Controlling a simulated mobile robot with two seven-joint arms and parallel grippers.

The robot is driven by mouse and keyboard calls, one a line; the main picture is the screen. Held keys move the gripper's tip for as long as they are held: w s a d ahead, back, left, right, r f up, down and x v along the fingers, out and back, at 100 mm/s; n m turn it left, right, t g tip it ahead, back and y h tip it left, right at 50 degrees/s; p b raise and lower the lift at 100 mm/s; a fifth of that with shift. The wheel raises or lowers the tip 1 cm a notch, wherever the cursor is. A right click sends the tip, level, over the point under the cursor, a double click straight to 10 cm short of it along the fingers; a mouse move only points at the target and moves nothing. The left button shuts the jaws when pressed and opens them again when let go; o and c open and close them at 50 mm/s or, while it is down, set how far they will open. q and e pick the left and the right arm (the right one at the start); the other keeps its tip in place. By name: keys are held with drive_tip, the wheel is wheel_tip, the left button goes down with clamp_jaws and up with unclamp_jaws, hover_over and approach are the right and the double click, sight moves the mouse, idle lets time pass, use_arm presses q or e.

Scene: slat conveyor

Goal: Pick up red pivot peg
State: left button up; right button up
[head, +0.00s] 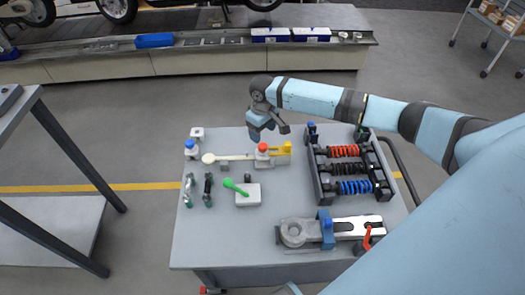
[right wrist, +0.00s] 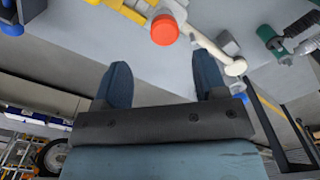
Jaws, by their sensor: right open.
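The red pivot peg (head: 263,147) shows as a round red top on a light lever fixture (head: 235,157) near the back middle of the table; its lower part is hidden. A yellow piece (head: 284,148) is beside it on the right. My right gripper (head: 267,130) is open and empty, just behind and above the peg in the head view. In the right wrist view the red top (right wrist: 165,29) lies beyond the fingertips (right wrist: 162,64), roughly in line with the gap and apart from both fingers. My left gripper is not in view.
A rack of coil springs (head: 347,151) stands at the right, and a grey clamp-like assembly (head: 300,232) at front right. A green-handled tool (head: 236,187) lies on a white block. Small dampers (head: 208,188) lie at left. A conveyor (head: 200,58) runs behind, across open floor.

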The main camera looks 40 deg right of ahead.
sight(263, 145)
drive_tip(key=shift+s+a+f+b, duration=0.2)
drive_tip(key=shift+f+b, duration=0.1)
drive_tip(key=shift+f, duration=1.4)
drive_tip(key=shift+s+a+f+b, duration=0.15)
drive_tip(key=shift+f+b, duration=0.15)
drive_tip(key=shift+f, duration=1.35)
drive_tip(key=shift+d, duration=0.1)
drive_tip(key=c, duration=1)
